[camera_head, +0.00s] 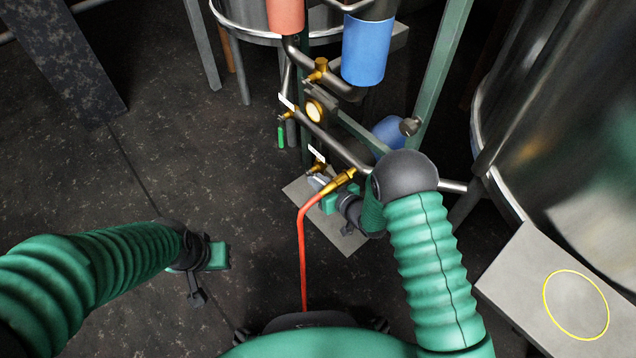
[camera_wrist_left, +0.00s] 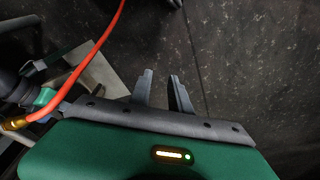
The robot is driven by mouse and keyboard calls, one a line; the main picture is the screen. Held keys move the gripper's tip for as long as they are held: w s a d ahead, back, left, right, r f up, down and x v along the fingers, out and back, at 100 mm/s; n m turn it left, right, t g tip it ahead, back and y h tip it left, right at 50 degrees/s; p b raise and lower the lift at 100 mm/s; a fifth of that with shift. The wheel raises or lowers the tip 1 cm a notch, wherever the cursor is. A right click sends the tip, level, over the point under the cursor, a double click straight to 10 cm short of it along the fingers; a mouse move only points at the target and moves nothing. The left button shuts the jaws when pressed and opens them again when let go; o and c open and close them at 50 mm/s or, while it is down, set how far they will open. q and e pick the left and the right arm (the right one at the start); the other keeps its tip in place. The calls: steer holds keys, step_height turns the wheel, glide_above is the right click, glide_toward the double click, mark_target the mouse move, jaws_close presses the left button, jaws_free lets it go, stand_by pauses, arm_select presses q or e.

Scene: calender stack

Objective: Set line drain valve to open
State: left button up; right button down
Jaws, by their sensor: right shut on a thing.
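A brass valve (camera_head: 318,167) with a small white tag (camera_head: 317,153) sits low on the grey pipework in the head view. My right gripper (camera_head: 318,184) is shut at this valve, on what seems to be its handle. The fingers and green gripper body hide most of the handle, so its angle cannot be told. A brass hose fitting (camera_head: 342,181) with an orange hose (camera_head: 302,245) is right beside the gripper. My left gripper (camera_head: 196,280) hangs over the floor at lower left, away from the pipes. In the left wrist view its two fingers (camera_wrist_left: 162,82) are apart, with nothing between them.
Higher on the pipe are a round gauge (camera_head: 314,110), another tagged valve with a green handle (camera_head: 281,135) and a blue cylinder (camera_head: 367,52). A large steel tank (camera_head: 570,130) and a grey step (camera_head: 520,300) stand at right.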

arm_select(q)
steer(key=f, duration=0.1)
steer(key=d+f+n+g, duration=0.1)
steer(key=f+n+h, duration=0.1)
steer(key=shift+s+d+f+g, duration=0.2)
steer(key=shift+s+g, duration=0.2)
jaws_close()
steer(key=w+d+f+n+g+h, duration=0.1)
steer(key=d+f+n+g+h, duration=0.1)
steer(key=d+f+n+h, duration=0.4)
steer(key=w+d+f+n+g+h, duration=0.1)
steer(key=d+f+n+h, duration=0.2)
steer(key=d+n, duration=0.35)
steer(key=w+d+f+n+t+h, duration=0.1)
steer(key=w+f+n+t+h, duration=0.1)
steer(key=w+n+t, duration=0.55)
steer(key=w+d+f+n+t+h, duration=0.1)
steer(key=w+f+n+t+h, duration=0.2)
steer(key=w+n+t, duration=0.4)
steer(key=w+d+r, duration=0.4)
steer(key=w+d, duration=0.3)
steer(key=w, duration=0.1)
steer(key=shift+d+r+g, duration=0.25)
steer(key=shift+d+g, duration=0.15)
steer(key=shift+g, duration=0.05)
